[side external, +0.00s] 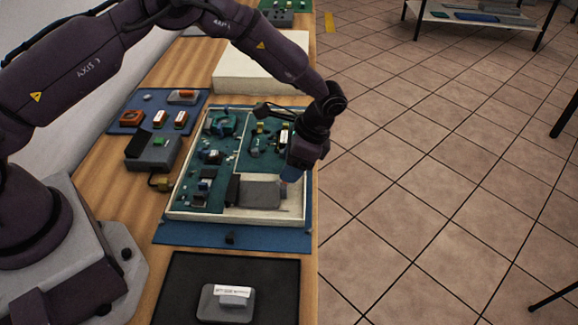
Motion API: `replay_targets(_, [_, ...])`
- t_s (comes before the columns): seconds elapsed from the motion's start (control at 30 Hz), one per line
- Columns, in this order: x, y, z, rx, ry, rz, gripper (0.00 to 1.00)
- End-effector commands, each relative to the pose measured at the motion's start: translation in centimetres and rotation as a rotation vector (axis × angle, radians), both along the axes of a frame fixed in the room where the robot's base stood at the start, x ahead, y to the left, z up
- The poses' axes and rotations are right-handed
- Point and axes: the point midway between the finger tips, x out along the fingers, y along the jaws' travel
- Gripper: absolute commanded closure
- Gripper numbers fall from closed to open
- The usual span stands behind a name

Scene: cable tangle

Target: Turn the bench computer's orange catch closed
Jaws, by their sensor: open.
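The bench computer (172,214) is an open, pale shallow case with green boards and dark parts inside, lying on a blue mat. A flat grey block (258,193) sits in its near right part. My gripper (289,178) points down over the right side of the case, close to the right end of the grey block. The jaws are open, but the fingertips are small and hard to make out. I cannot pick out the orange catch on the case; the gripper and wrist cover part of that area. Whether they touch anything there is unclear.
Left of the case stand a dark grey box (152,152) and a blue mat (130,121) with small orange-topped parts. A large pale box (262,72) is behind. A black mat (270,285) with a grey labelled part (226,303) lies in front. The bench edge is close on the right.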

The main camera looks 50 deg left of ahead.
Motion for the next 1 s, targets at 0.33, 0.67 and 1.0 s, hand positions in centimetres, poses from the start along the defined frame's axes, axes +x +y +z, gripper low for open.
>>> replay_targets(0.33, [2.1, -2.2, 7.1, -0.003, -0.007, -0.001, 0.47])
replay_targets(0.67, [3.0, -3.1, 10.4, -0.001, -0.003, -0.002, 0.47])
replay_targets(1.0, [3.0, -3.2, 10.5, 0.000, -0.004, 0.003, 0.47])
